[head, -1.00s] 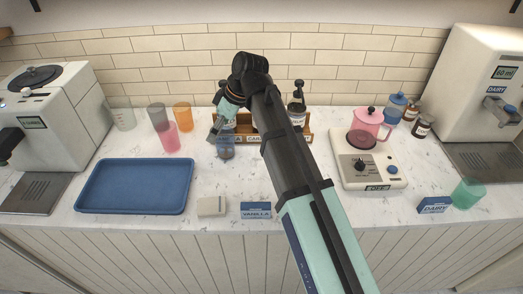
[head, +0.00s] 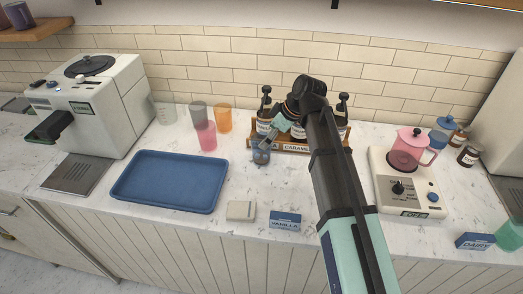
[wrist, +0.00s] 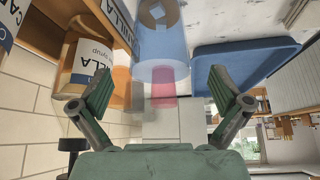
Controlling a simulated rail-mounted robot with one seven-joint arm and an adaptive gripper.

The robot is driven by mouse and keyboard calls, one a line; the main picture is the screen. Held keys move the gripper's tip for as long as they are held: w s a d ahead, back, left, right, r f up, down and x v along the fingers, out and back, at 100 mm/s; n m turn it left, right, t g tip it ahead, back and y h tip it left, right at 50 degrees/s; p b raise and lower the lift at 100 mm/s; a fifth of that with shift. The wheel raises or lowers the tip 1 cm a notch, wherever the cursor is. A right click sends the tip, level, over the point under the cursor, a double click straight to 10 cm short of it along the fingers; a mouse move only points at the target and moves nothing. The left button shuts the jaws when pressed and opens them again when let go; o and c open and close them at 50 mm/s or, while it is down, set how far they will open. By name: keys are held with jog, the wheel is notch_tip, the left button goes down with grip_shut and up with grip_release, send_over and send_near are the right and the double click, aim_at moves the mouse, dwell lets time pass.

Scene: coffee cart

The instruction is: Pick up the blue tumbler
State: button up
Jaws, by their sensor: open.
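The blue tumbler (head: 261,157) is see-through and stands upright on the marble counter, in front of the syrup rack. In the wrist view it shows upside down at the top (wrist: 160,45), with its rim toward my gripper. My gripper (wrist: 160,78) is open and empty, with its two fingers spread wide. In the wrist view the tumbler is centred in the gap, just beyond the fingertips. In the head view my gripper (head: 270,138) is close above and behind the tumbler, and it hides part of the rack. I cannot tell whether they touch.
The syrup rack (head: 296,148) with bottles is close behind the tumbler. Pink (head: 206,136), grey (head: 198,112), orange (head: 223,118) and clear (head: 165,113) cups stand to the left. A blue tray (head: 170,182) lies front left. A vanilla box (head: 286,219) is in front.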

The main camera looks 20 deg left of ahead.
jog(key=shift+a+p+x, duration=0.2)
jog(key=shift+p+x, duration=0.9)
jog(key=shift+x, duration=2.25)
jog(key=shift+r, duration=0.15)
jog(key=c, duration=1.5)
jog(key=shift+s, duration=0.1)
